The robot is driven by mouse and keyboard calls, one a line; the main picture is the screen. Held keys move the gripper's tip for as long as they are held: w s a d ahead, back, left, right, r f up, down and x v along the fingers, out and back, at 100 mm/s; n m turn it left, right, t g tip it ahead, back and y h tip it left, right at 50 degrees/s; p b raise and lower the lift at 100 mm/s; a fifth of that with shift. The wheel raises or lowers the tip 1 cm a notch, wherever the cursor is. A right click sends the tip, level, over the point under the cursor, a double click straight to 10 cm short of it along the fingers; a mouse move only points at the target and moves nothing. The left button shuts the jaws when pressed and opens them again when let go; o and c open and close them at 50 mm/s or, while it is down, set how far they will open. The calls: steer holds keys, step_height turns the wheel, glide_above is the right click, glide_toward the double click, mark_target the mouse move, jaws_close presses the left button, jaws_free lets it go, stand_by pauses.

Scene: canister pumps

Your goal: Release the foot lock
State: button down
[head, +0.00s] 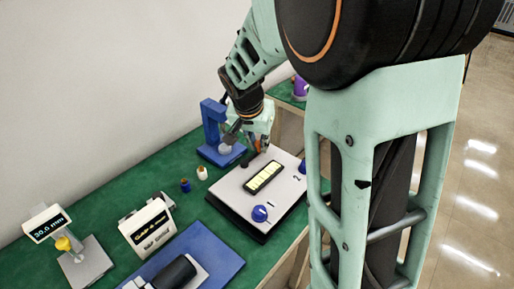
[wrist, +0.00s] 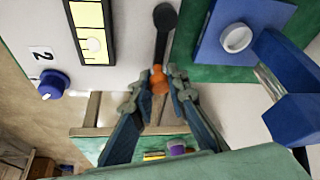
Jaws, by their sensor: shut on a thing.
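In the wrist view, a dark lever (wrist: 164,30) with an orange end (wrist: 158,80) lies at the edge of the pale panel. I take it to be the foot lock, though no label shows it. My gripper (wrist: 159,88) has its two fingers closed around the orange end. The panel carries a yellow window strip (head: 263,177) and a blue knob (head: 260,213).
A blue stand (head: 213,127) with a pale disc on its base stands just left of my gripper. Small blue and white bottles (head: 202,173) are on the green table. A display box (head: 146,228) and a blue mat (head: 225,257) are nearer.

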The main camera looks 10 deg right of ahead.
steer(key=c, duration=1.9)
jaws_free()
steer(key=v, duration=1.2)
